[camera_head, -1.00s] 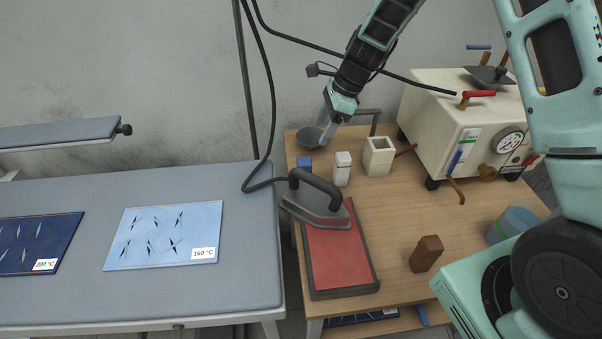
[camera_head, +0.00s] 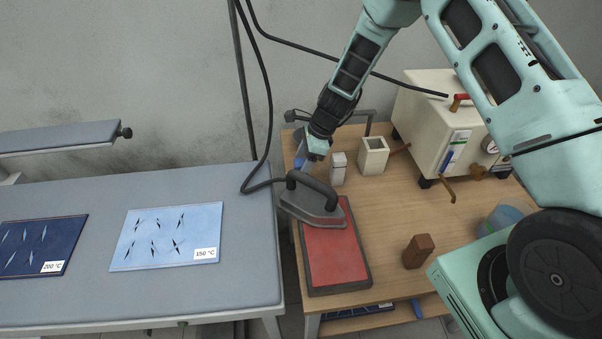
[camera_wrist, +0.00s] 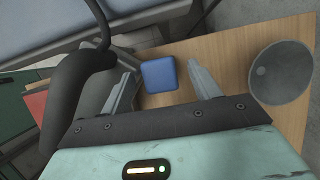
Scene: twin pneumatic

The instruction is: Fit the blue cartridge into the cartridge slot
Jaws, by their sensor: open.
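The blue cartridge (camera_head: 299,162) stands at the left back of the wooden table, partly hidden by my gripper (camera_head: 304,157) in the head view. In the wrist view the blue cartridge (camera_wrist: 159,75) appears between the two spread fingers of my gripper (camera_wrist: 160,72), with a gap on each side. My gripper is open and points down at it. A cream block (camera_head: 373,158) with a square dark opening on top stands to the right; I cannot tell whether this is the cartridge slot.
A white block (camera_head: 338,169) stands just right of the cartridge. A dark iron (camera_head: 312,207) with a hose rests on a red pad (camera_head: 335,251) close in front. A round grey dish (camera_wrist: 281,72) is beside my gripper. A cream machine (camera_head: 425,120) stands at the back right.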

